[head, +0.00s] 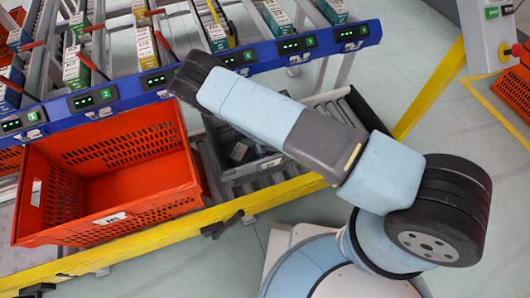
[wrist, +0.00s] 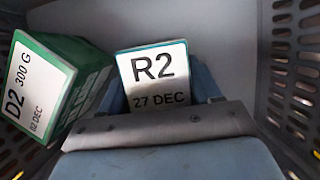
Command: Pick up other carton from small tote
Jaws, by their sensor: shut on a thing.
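In the wrist view a carton labelled R2 (wrist: 160,68), with a white top and teal edge, stands between the blue fingers of my gripper (wrist: 162,92). My gripper is shut on it. A green carton labelled D2 (wrist: 88,72) leans at the left, close beside R2. Both are inside the small grey tote (wrist: 225,30), whose slotted wall (wrist: 295,75) shows at the right.
A large empty-looking orange tote (head: 112,218) stands left of the small tote on the roller conveyor. A blue rail (head: 205,75) with lit displays and flow lanes of cartons lies behind. A yellow edge (head: 160,238) runs in front. A control box (head: 490,35) stands at upper right.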

